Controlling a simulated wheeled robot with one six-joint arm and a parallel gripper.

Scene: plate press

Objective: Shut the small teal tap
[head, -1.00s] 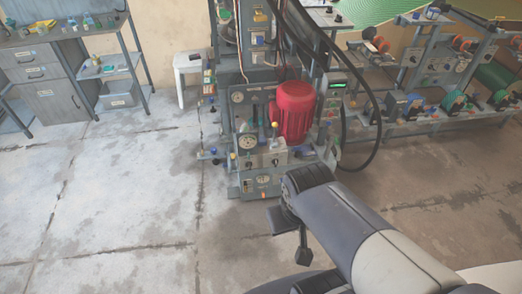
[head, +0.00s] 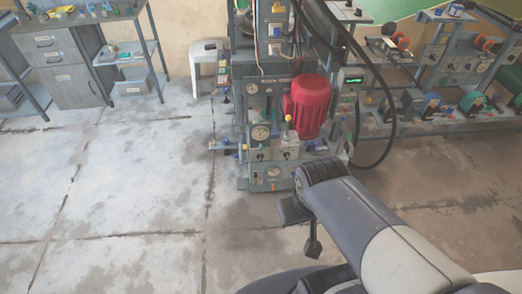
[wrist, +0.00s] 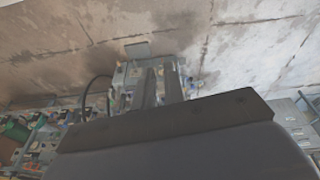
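The press (head: 268,95) stands ahead of me, with a red motor (head: 311,105), dials, small levers and coloured knobs on its front. I cannot make out the small teal tap for certain; the fittings are too small at this distance. My gripper (head: 312,243) hangs at the end of my arm over the floor in front of the press, well apart from it. In the wrist view, the two dark fingers (wrist: 160,75) are apart with nothing between them, and the press shows beyond them.
A grey drawer cabinet (head: 72,75) and a shelf stand (head: 130,55) are at the left. A rack (head: 430,85) with several devices stands at the right. A black hose (head: 388,130) loops beside the press. The floor in front is clear.

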